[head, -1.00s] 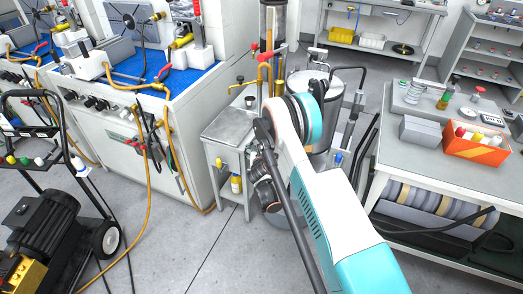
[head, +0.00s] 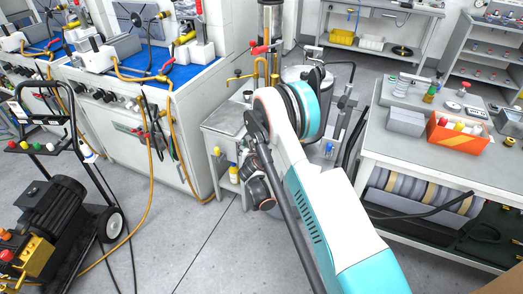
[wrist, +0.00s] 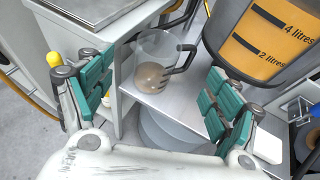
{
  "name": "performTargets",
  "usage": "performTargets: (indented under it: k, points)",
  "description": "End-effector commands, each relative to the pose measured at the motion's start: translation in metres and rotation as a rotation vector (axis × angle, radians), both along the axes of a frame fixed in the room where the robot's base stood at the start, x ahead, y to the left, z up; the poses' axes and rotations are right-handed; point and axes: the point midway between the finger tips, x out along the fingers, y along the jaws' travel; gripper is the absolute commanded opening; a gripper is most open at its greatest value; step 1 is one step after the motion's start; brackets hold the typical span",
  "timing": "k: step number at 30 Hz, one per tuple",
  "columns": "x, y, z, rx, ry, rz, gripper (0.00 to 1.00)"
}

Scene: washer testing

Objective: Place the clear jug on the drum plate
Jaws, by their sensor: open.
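In the wrist view, the clear jug (wrist: 155,62) with a dark handle and a brownish bottom stands upright on a flat grey plate (wrist: 178,104). A round grey drum (wrist: 170,135) shows below this plate; I cannot tell whether they touch. My gripper (wrist: 160,95) is open and empty, with one teal-padded finger on each side of the picture. The jug is ahead of the gap between the fingers, apart from both. In the head view, my arm hides the jug and the fingers.
A large measuring vessel (wrist: 268,40) with amber contents stands close right of the jug. A small grey side table (head: 222,122) is at the left. A workbench (head: 415,165) with an orange box (head: 458,132) is at the right. Open floor (head: 215,255) lies in front.

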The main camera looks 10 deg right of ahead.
Motion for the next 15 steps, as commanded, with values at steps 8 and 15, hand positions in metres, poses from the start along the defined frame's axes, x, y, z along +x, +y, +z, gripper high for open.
performTargets:
  k: [8, 15]
  points:
    - [-0.002, -0.009, 0.061, 0.205, -0.010, -0.102, 0.83]
    - [-0.025, -0.023, 0.147, 0.547, -0.029, -0.286, 0.83]
